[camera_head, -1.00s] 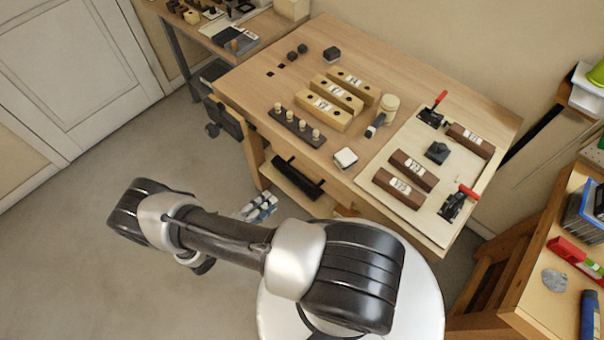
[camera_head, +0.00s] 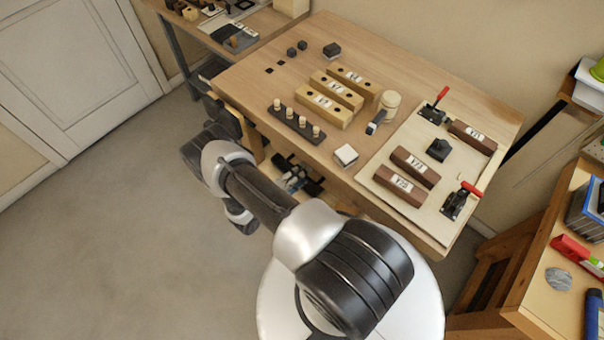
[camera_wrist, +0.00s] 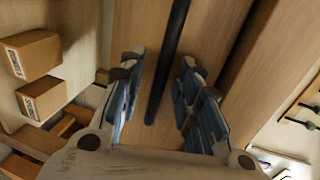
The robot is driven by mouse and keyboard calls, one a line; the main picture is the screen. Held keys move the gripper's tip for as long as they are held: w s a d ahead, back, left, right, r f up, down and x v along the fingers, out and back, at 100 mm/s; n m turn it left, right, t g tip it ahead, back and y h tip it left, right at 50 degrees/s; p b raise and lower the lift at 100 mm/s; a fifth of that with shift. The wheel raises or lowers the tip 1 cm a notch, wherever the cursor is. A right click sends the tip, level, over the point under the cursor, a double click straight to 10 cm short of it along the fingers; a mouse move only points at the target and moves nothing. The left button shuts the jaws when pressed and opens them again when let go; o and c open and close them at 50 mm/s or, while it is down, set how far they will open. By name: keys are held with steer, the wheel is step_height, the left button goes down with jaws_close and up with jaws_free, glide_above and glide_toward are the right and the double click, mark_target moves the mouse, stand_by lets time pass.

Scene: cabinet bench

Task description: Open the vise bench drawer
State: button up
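The vise bench (camera_head: 235,80) has a black vise (camera_head: 222,115) on its left front side. In the wrist view a long black bar handle (camera_wrist: 172,50) runs along a pale wooden front (camera_wrist: 212,35) that appears to be the drawer's. My gripper (camera_wrist: 158,66) is open, with one blue-padded finger on each side of the bar. I cannot tell whether either finger touches it. In the head view my gripper (camera_head: 296,176) is below the bench's front edge, and my arm hides much of the drawer. The drawer looks shut, though its edges are mostly hidden.
Wooden blocks (camera_head: 330,102), a peg strip (camera_head: 292,122) and a clamp board (camera_head: 380,205) lie on the bench top. Another bench (camera_head: 555,250) stands at right. The floor at left is clear.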

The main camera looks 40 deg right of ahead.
steer(key=shift+d, duration=0.35)
steer(key=shift+c, duration=0.2)
jaws_close()
stand_by(0.5)
